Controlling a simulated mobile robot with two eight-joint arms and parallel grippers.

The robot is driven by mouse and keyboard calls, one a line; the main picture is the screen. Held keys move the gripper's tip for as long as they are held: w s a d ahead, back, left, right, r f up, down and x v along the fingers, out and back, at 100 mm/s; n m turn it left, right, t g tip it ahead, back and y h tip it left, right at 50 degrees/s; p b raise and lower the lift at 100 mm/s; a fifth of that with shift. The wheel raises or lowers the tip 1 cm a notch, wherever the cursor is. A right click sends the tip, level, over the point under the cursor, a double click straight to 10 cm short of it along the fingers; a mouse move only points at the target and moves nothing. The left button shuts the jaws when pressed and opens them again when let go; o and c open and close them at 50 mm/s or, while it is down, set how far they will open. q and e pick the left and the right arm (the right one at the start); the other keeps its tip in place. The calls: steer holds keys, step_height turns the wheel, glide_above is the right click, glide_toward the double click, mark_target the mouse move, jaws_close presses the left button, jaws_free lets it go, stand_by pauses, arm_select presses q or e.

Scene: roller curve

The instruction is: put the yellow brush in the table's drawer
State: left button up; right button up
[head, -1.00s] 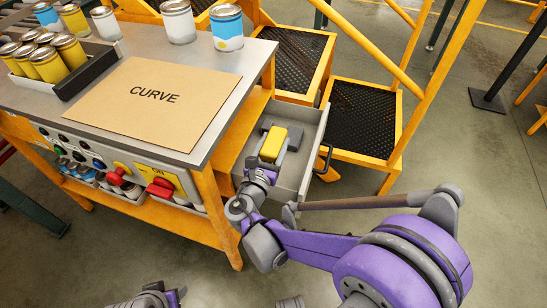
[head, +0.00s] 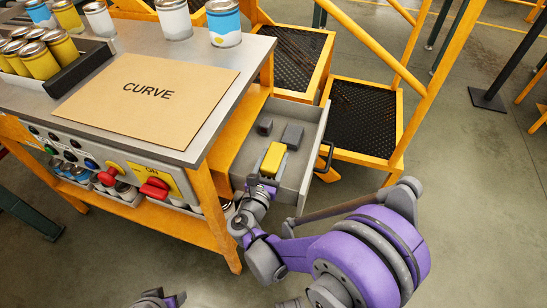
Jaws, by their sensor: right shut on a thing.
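The yellow brush (head: 273,160) is a yellow block inside the outline of the open drawer (head: 316,150) at the table's right end. My right gripper (head: 270,178) is shut on the brush from the near side. I cannot tell whether the brush touches the drawer floor. Two dark grey blocks, a small one (head: 265,127) and a larger one (head: 292,136), lie in the drawer beyond the brush. Part of my left arm shows at the bottom edge; its fingers are not visible.
The table (head: 215,110) bears a CURVE board (head: 146,92), several cans and a dark tray (head: 85,75) of yellow cans. Red buttons (head: 155,187) are on its front. Yellow-framed steps (head: 362,118) stand close beyond the drawer handle (head: 325,157).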

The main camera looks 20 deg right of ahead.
steer(key=shift+f, duration=0.35)
steer(key=o, duration=1.4)
steer(key=shift+o, duration=0.2)
steer(key=shift+r, duration=0.2)
steer(key=shift+s+a+r+p, duration=0.4)
steer(key=shift+s+r+p, duration=0.05)
steer(key=shift+r, duration=0.05)
steer(key=v, duration=1)
steer(key=shift+f+p, duration=0.1)
steer(key=shift+p, duration=0.25)
steer(key=shift+s+a, duration=0.25)
steer(key=shift+s, duration=0.15)
